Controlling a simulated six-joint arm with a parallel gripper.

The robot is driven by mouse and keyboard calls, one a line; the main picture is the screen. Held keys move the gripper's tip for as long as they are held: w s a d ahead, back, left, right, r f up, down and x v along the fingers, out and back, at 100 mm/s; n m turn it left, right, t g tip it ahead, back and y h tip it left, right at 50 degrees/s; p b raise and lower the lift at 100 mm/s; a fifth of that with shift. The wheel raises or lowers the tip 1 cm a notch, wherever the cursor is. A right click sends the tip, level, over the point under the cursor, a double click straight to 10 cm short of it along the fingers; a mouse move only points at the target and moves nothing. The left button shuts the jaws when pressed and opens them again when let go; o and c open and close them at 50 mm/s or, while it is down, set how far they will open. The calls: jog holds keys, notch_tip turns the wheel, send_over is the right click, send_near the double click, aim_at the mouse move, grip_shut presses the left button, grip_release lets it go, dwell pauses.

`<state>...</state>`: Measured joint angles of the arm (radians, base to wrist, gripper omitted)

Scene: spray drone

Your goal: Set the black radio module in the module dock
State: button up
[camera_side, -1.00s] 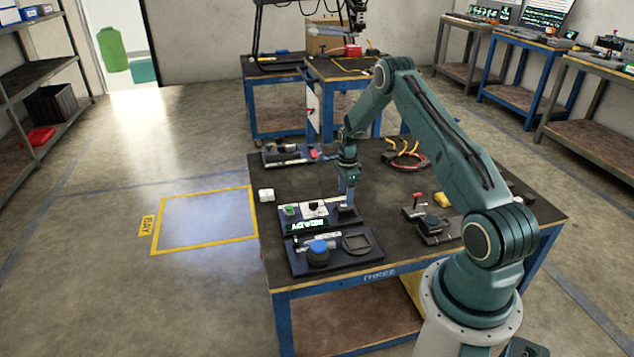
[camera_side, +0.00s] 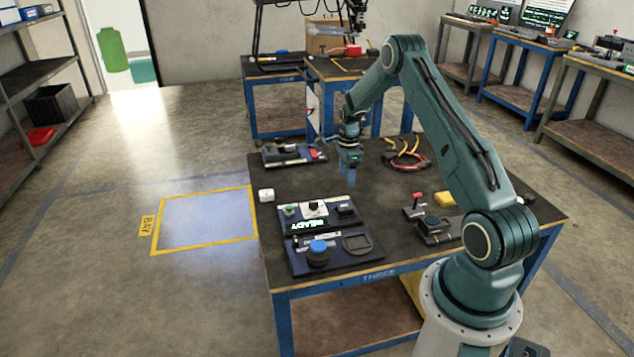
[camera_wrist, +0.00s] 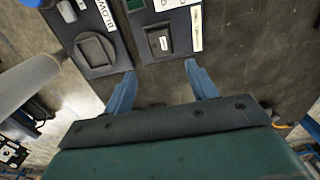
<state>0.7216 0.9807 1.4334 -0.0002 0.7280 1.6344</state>
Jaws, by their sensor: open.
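The black radio module (camera_side: 346,210) is a small dark block at the right end of the panel with the lit READY sign. In the wrist view, a dark square block with a small white label, which looks like the module (camera_wrist: 158,38), sits within a square holder that looks like the module dock (camera_wrist: 171,50). Whether it is fully seated I cannot tell. My gripper (camera_side: 349,178) is raised above the table, behind and apart from the module. In the wrist view my gripper (camera_wrist: 160,70) has its blue fingers wide apart with nothing between them.
A nearer panel (camera_side: 330,264) carries a blue-topped knob (camera_side: 318,253) and an empty square frame (camera_side: 357,242). A white block (camera_side: 266,195) stands at the left edge. A red-levered device (camera_side: 415,207) and cables (camera_side: 405,158) are to the right. Bare tabletop surrounds my gripper.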

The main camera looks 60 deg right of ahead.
jog(key=s+a+r+n+t+h, duration=0.1)
jog(key=a+r+n, duration=0.5)
jog(key=a+r, duration=0.55)
jog(key=s+a+r+n+t, duration=0.1)
jog(key=a+r+n, duration=0.6)
jog(key=r, duration=0.7)
jog(key=s+a+r+n+t, duration=0.2)
jog(key=s+a+r+n, duration=0.5)
jog(key=s+a, duration=0.4)
jog(key=s+a+n+t+y, duration=0.1)
jog(key=s+a+n, duration=0.6)
jog(key=s, duration=0.3)
jog(key=shift+s+f+t, duration=0.3)
